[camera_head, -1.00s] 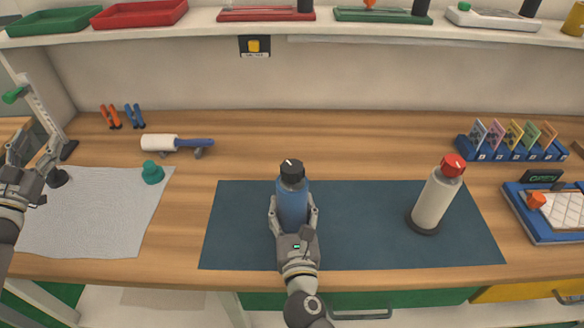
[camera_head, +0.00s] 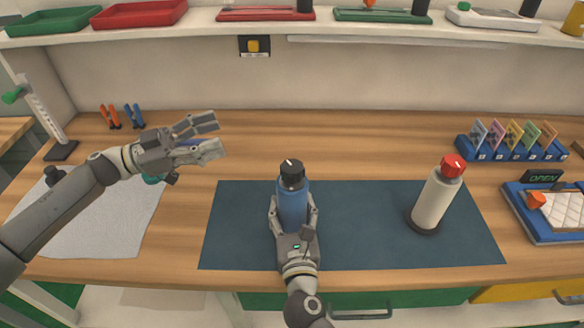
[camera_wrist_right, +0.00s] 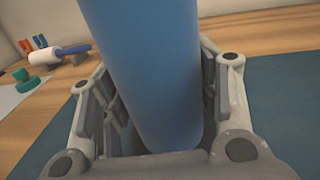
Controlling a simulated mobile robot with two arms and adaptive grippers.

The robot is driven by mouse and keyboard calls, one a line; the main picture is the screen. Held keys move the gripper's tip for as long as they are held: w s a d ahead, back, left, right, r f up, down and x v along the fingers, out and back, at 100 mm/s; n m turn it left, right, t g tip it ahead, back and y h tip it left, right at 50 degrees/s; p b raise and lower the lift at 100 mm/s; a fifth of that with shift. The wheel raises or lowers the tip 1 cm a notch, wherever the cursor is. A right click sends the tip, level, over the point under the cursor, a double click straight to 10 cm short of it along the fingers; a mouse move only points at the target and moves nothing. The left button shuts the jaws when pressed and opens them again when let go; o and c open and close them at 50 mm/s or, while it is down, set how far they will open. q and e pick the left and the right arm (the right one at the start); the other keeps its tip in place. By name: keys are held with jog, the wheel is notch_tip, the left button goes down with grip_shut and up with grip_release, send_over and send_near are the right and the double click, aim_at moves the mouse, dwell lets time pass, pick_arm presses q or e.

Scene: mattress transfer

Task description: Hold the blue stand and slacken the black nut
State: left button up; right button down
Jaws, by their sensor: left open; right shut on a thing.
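The blue stand (camera_head: 293,205) is upright on the dark blue mat, with the black nut (camera_head: 291,173) on its top. A white mark shows on the nut. My right gripper (camera_head: 294,217) is shut around the stand from the front, below the nut. In the right wrist view the blue stand (camera_wrist_right: 146,70) rises between the fingers, and the nut is out of the picture. My left gripper (camera_head: 212,137) is open and empty, above the table to the left of the nut and apart from it.
A white bottle-like stand (camera_head: 437,200) with a red top (camera_head: 453,165) is on the right of the mat (camera_head: 365,225). My left arm passes over a grey cloth (camera_head: 120,225) and partly hides a teal knob. A blue card rack (camera_head: 512,152) is at the far right.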

aim_at(292, 170)
pick_arm(q)
jog(key=s+d+f+m+g, duration=0.2)
jog(key=s+d+f+g, duration=0.1)
jog(key=s+d+g, duration=0.3)
jog(key=shift+y, duration=0.4)
jog(key=d, duration=1.1)
jog(key=shift+s, duration=0.35)
jog(key=shift+n+t, duration=0.3)
jog(key=c, duration=1)
jog(key=shift+c, duration=0.2)
